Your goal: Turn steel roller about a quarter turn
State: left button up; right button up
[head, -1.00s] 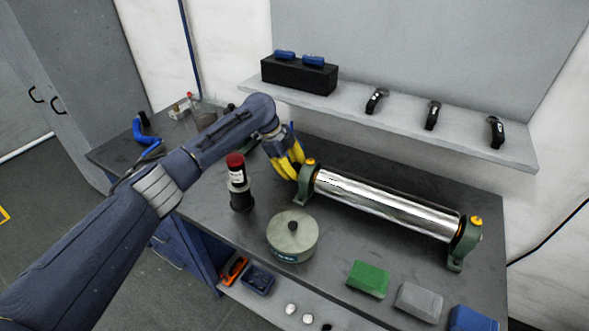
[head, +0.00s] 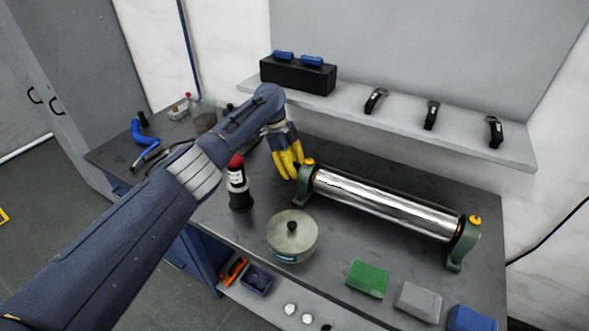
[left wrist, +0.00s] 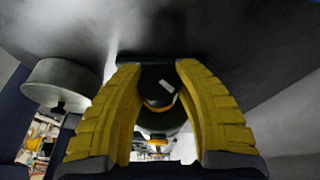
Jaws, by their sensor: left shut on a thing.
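The steel roller (head: 385,204) lies across the bench between two green bearing blocks with yellow caps. My left gripper (head: 297,172), with yellow fingers, is at the roller's left end, beside the left bearing block (head: 306,184). In the left wrist view the yellow fingers (left wrist: 159,85) are on either side of a dark round knob (left wrist: 158,86) with a pale mark, shut on it. The knob's far side and the roller behind it are mostly hidden there. My right gripper is not in view.
A dark bottle with a red cap (head: 239,183) stands left of a round lidded tin (head: 292,236), close to my left arm. Green (head: 368,279), grey (head: 418,301) and blue (head: 472,318) blocks lie along the front edge. A shelf (head: 400,118) runs behind the roller.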

pick_arm(q)
jog(key=shift+w+a+f, duration=0.1)
jog(key=shift+w+a, duration=0.05)
jog(key=shift+a, duration=0.25)
jog(key=o, duration=1)
jog(key=shift+a, duration=0.1)
jog(key=shift+o, duration=1.5)
jog(key=shift+d, duration=0.25)
jog(key=v, duration=1.2)
